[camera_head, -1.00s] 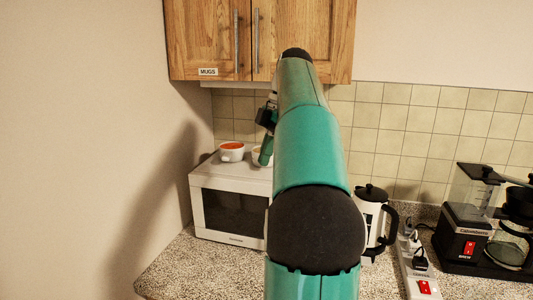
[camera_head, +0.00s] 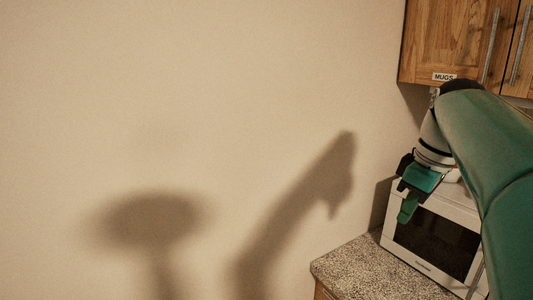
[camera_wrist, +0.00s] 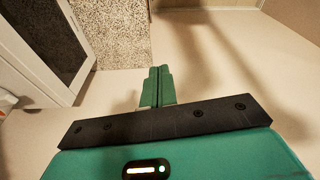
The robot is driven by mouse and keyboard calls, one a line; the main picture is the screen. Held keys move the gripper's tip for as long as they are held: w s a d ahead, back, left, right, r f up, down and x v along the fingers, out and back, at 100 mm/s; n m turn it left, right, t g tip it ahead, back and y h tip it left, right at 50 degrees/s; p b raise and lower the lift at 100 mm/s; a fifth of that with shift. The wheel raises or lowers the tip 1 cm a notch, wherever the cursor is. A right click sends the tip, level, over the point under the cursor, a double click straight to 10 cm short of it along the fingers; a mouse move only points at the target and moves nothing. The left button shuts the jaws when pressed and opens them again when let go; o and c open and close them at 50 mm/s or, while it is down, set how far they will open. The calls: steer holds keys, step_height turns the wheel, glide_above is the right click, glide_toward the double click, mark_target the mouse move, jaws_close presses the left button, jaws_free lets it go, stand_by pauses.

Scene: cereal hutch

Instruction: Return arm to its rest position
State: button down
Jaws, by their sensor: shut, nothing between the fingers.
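My green arm reaches in from the right side of the head view. My gripper (camera_head: 407,208) hangs in front of the left part of the white microwave (camera_head: 462,207), pointing down. In the wrist view my gripper (camera_wrist: 158,72) has its two green fingers pressed together with nothing between them.
The microwave stands on a speckled counter (camera_head: 365,272), whose left end is in view. A wooden cabinet (camera_head: 447,40) labelled MUGS hangs above. The plain wall (camera_head: 200,100) fills the left, with shadows on it; no objects stand there.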

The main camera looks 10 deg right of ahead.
steer(key=s+a+f+m+t, duration=0.1)
steer(key=s+a+f+m, duration=0.1)
steer(key=a+f, duration=0.3)
steer(key=s+a+f+m+t, duration=0.1)
steer(key=s+a+f+m, duration=0.1)
steer(key=s+a+f, duration=0.2)
steer(key=s+a+f+m+t+h, duration=0.1)
steer(key=s+a+f+m, duration=0.1)
steer(key=a+f, duration=0.6)
steer(key=shift+s+a+m, duration=0.3)
steer(key=shift+s+a, duration=0.4)
steer(key=shift+s, duration=0.2)
